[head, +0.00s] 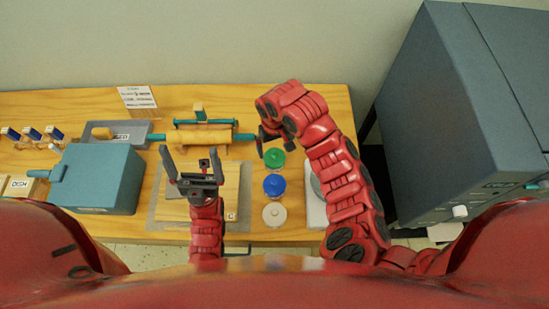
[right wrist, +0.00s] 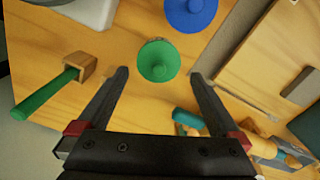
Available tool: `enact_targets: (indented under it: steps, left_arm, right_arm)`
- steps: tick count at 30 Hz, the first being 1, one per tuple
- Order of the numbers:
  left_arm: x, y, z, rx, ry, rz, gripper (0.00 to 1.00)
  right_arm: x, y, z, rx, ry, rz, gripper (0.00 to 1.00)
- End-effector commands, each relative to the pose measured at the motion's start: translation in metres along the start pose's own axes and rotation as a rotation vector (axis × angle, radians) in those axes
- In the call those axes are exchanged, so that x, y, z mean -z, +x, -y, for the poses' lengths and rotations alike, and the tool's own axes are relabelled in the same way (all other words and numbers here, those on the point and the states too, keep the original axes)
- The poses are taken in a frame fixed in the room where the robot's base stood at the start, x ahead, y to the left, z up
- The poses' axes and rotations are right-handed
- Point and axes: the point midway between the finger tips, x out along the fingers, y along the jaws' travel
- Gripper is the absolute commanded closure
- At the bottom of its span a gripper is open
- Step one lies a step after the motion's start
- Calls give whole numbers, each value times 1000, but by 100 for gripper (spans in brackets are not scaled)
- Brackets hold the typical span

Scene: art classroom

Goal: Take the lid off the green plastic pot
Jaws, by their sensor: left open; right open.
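The green plastic pot (head: 274,158) stands on the wooden table, at the far end of a row of three pots, with its green lid on top. In the right wrist view the green lid (right wrist: 158,61) is seen from above, beyond and between the open fingers. My right gripper (head: 261,143) is beside the green pot, open and empty; it also shows in the right wrist view (right wrist: 157,75). My left gripper (head: 187,155) is open and empty above a board left of the pots. The green pot's side is mostly hidden under its lid.
The blue pot (head: 274,185) and the white pot (head: 274,214) stand nearer than the green one. A wooden roller (head: 200,137) lies to the left. A green-handled wooden tool (right wrist: 55,90) lies near the right gripper. A grey-blue box (head: 105,180) is further left.

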Motion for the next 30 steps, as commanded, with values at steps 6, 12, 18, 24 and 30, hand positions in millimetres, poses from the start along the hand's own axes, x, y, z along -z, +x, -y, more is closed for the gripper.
enact_targets:
  steps: [6, 12, 18, 24, 30]
  left_arm:
    - [2, 11, 0, 0, 0, 0, 0]
    - [4, 22, 1, 0, 0, 0, 0]
    - [4, 24, 1, 0, 0, 0, 0]
    - [4, 24, 1, 0, 0, 0, 0]
    - [4, 24, 1, 0, 0, 0, 0]
  right_arm:
    - [2, 16, 0, 0, -1, 5, 0]
    - [5, 38, 0, 2, -1, 3, 0]
    - [5, 51, -1, 1, 0, 0, 0]
    - [6, 52, -1, 1, -1, -2, 0]
    - [5, 52, -2, 1, -1, -1, 31]
